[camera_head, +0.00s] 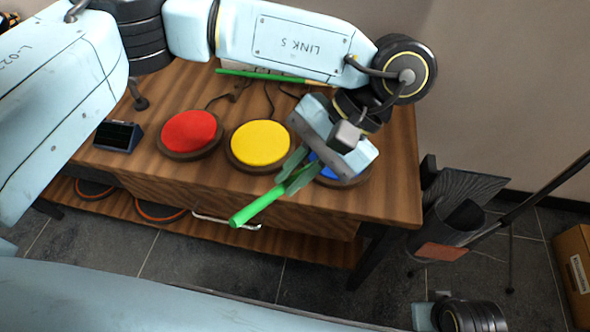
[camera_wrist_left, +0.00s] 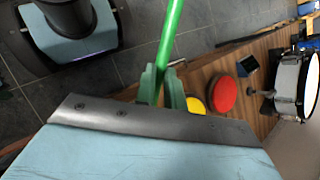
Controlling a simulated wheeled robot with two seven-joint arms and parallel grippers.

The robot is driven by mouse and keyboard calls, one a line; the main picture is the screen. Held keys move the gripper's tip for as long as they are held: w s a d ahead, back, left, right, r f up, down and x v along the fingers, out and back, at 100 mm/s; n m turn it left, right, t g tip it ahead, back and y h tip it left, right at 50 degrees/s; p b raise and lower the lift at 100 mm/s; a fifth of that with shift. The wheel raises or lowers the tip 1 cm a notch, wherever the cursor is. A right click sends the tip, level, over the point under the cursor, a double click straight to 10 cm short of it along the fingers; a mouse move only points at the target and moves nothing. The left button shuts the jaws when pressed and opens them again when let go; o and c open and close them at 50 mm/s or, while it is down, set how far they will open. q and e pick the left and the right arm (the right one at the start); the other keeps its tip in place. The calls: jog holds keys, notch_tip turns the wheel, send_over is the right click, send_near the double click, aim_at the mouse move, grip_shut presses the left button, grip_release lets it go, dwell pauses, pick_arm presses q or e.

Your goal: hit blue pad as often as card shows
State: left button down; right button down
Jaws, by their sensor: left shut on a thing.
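My left gripper (camera_head: 298,175) is shut on a green stick (camera_head: 257,207), which points down and left past the table's front edge. The stick also shows in the left wrist view (camera_wrist_left: 170,38) between the green fingers (camera_wrist_left: 162,85). The blue pad (camera_head: 318,167) is on the table's right part, mostly hidden behind my left gripper. I cannot tell whether anything touches it. The yellow pad (camera_head: 260,143) and red pad (camera_head: 191,131) are in a row to its left. No card can be made out. My right gripper is not in view.
A small dark box with a screen (camera_head: 118,135) stands left of the red pad. Another green stick (camera_head: 235,73) lies at the table's back. A drum (camera_wrist_left: 290,85) shows in the left wrist view. A cardboard box (camera_head: 574,270) is at the far right.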

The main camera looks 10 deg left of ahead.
pick_arm(q)
notch_tip(320, 180, up, 4)
jog(key=shift+r+p, duration=0.1)
jog(key=shift+p, duration=1.05)
notch_tip(320, 180, up, 5)
jog(key=p, duration=0.4)
